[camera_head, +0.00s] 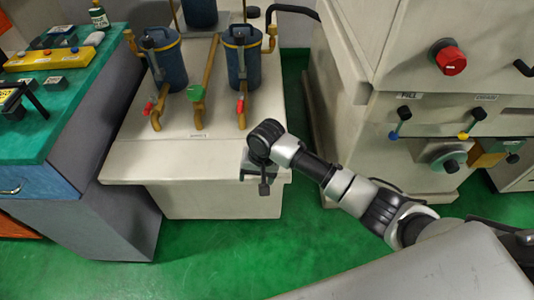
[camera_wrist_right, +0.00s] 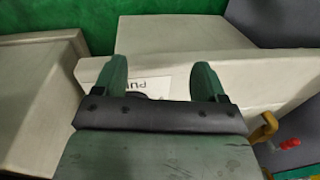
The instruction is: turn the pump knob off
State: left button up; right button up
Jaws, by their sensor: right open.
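A white label with the letters "PUM" (camera_wrist_right: 152,84) shows in the right wrist view on a pale cabinet face. A small dark rounded edge (camera_wrist_right: 137,96) shows below it, mostly hidden by my gripper body; it may be the pump knob, but its setting cannot be seen. My right gripper (camera_wrist_right: 165,75) is open, with its two green fingers on either side of the label and nothing held. In the head view my right gripper (camera_head: 264,187) is at the front right of the pale pump cabinet (camera_head: 190,160), and no pump knob can be made out there. My left gripper is not in view.
Blue canisters (camera_head: 243,62), brass pipes and red-handled valves (camera_head: 240,106) stand on the cabinet. A large machine with a red button (camera_head: 450,59) and levers (camera_head: 399,119) stands at right. A green-topped bench (camera_head: 70,105) is at left. Green floor (camera_head: 225,245) is clear in front.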

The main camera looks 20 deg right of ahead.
jog(key=w+d+r+m+h, duration=0.2)
jog(key=w+d+r+m, duration=0.35)
jog(key=w+r, duration=0.3)
jog(key=shift+n+g, duration=0.3)
jog(key=shift+n, duration=0.05)
jog(key=f, duration=0.3)
jog(key=f+b, duration=0.1)
jog(key=f, duration=0.5)
jog(key=shift+s+d+f, duration=0.25)
jog(key=shift+d+f, duration=0.1)
jog(key=shift+f, duration=0.05)
jog(key=c, duration=0.9)
